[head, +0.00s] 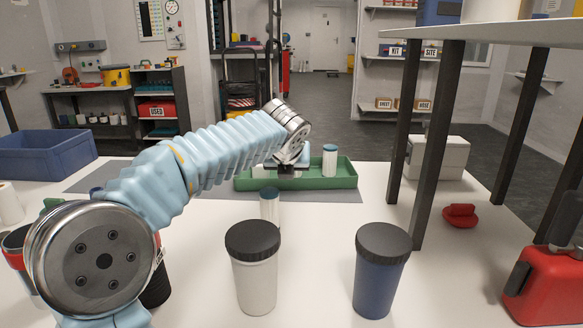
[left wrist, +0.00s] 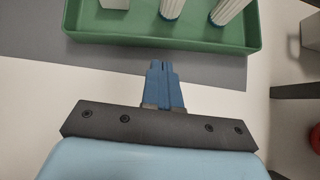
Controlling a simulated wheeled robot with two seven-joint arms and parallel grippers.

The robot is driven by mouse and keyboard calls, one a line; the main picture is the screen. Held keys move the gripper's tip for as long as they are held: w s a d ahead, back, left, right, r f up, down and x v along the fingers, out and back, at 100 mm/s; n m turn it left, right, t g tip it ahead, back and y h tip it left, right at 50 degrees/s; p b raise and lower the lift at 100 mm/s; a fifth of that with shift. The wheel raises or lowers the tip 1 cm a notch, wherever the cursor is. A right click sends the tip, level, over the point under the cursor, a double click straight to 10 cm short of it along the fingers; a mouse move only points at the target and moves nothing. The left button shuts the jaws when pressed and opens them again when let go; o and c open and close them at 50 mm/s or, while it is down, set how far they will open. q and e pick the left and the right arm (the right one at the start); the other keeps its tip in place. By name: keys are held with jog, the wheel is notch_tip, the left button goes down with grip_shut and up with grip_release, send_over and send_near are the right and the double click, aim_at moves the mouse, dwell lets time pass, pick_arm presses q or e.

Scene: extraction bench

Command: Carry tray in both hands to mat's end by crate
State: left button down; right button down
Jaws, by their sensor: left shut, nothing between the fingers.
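The green tray (head: 320,183) rests on the right part of the grey mat (head: 215,180). A white bottle with a blue cap (head: 329,160) stands in it. In the left wrist view the tray (left wrist: 120,40) holds several white items, cut off by the top edge. The blue crate (head: 45,155) stands at the far left, beside the mat's left end. My left gripper (left wrist: 162,68) is shut and empty, its fingertips over the mat (left wrist: 215,72), just short of the tray's wall and apart from it. In the head view my arm hides part of the tray and mat. My right gripper is not seen.
A white jar (head: 253,275) and a blue jar (head: 378,275), both black-lidded, stand in front, with a small bottle (head: 269,205) behind. A raised shelf on dark legs (head: 437,140) stands at right, near a red object (head: 460,215) and a red container (head: 545,285).

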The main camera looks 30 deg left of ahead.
aim_at(290, 183)
pick_arm(q)
jog(key=x, duration=0.6)
jog(key=shift+w+a+f, duration=0.1)
jog(key=shift+w+f, duration=0.1)
jog(key=shift+f, duration=0.05)
jog(key=shift+w+r, duration=0.15)
jog(key=w+p, duration=0.1)
jog(key=w+a+p, duration=0.1)
jog(key=p, duration=0.1)
jog(key=w+a+p, duration=0.1)
jog(key=p, duration=0.1)
jog(key=shift+w+r, duration=0.25)
jog(key=shift+r, duration=0.1)
jog(key=w, duration=0.1)
jog(key=w+a, duration=0.1)
jog(key=w, duration=0.1)
jog(key=w+a+f, duration=0.1)
jog(key=shift+w, duration=0.4)
